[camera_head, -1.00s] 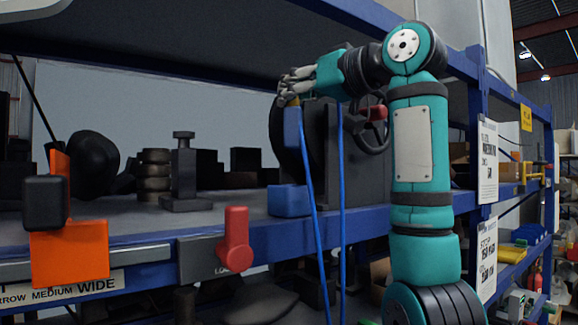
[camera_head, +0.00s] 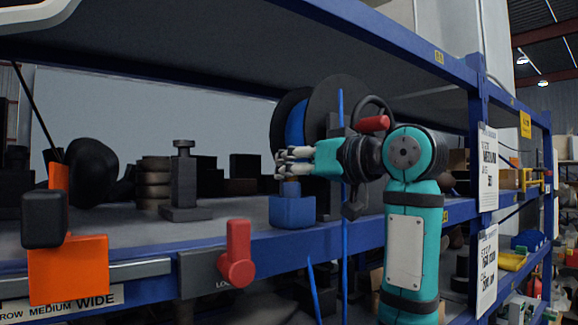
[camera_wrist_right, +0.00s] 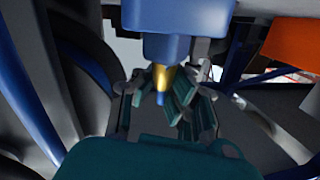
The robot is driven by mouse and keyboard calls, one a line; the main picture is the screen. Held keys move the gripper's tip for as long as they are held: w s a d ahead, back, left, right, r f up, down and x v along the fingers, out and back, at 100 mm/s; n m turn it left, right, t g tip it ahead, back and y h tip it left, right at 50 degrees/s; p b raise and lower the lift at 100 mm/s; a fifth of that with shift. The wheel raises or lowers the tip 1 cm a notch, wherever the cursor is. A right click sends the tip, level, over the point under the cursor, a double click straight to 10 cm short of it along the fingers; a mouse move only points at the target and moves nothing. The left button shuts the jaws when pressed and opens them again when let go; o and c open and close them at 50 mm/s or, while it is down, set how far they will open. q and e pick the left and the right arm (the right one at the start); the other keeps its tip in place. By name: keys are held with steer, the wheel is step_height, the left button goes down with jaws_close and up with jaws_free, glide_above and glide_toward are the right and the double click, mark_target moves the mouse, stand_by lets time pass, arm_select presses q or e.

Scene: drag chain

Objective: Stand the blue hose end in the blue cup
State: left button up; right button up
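The blue cup (camera_head: 292,212) stands on the shelf near its front edge. My right gripper (camera_head: 291,163) is directly above it, its fingers pointing left. The blue hose end (camera_head: 290,188) shows below the fingers, upright, with its lower part hidden by the cup's rim; it appears to be in the cup. In the right wrist view, my gripper's fingers (camera_wrist_right: 164,97) are on both sides of the brass fitting (camera_wrist_right: 161,76) and look shut on it. The hose end (camera_wrist_right: 165,46) meets the blue cup (camera_wrist_right: 180,14) there. My left gripper is not in view.
A large dark reel (camera_head: 340,95) stands behind my right gripper. A red lever (camera_head: 237,255) and an orange block (camera_head: 68,270) sit on the shelf's front edge. Dark metal parts (camera_head: 184,185) stand to the left. Blue hose (camera_head: 345,270) hangs in front of the shelf.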

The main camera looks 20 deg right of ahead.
steer(key=o, duration=0.5)
steer(key=shift+c, duration=0.2)
steer(key=b+v, duration=0.5)
steer(key=v, duration=0.7)
